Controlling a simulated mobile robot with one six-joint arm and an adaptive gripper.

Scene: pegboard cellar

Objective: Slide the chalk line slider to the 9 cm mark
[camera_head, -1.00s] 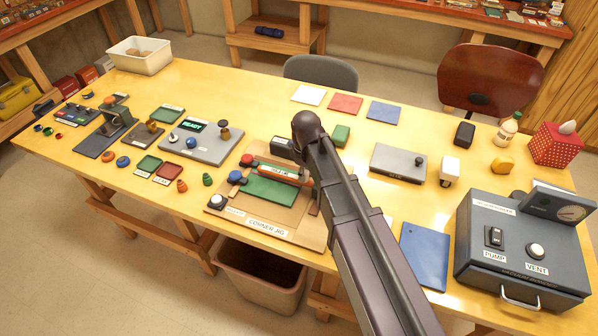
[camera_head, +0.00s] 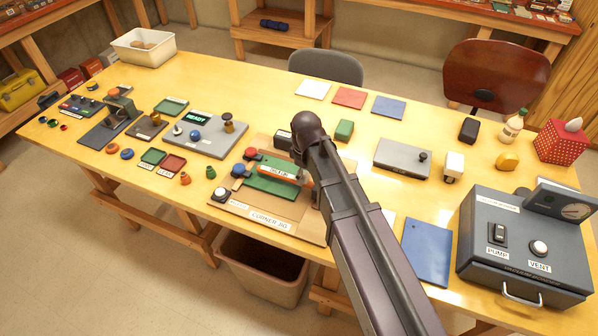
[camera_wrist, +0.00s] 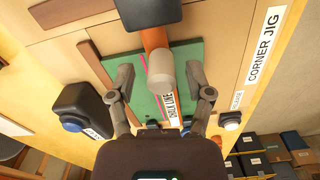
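The chalk line is an orange bar (camera_head: 287,173) with a white label, lying across a green plate (camera_head: 268,187) on the corner jig (camera_head: 248,210). In the wrist view its orange body (camera_wrist: 155,39) runs under a grey cylindrical knob (camera_wrist: 162,73), with the "CHALK LINE" label (camera_wrist: 173,105) below. My gripper (camera_wrist: 159,76) has its two fingers spread wide on either side of the knob, with gaps visible. It looks empty. In the head view my arm hides the gripper and the bar's right end. Centimetre marks are not legible.
A black box with a blue button (camera_wrist: 75,122) stands left of the green plate in the wrist view. A white button (camera_wrist: 231,121) is at right. Around the jig are a grey console (camera_head: 205,137), a grey box (camera_head: 402,158), a blue mat (camera_head: 426,252) and a pump unit (camera_head: 520,235).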

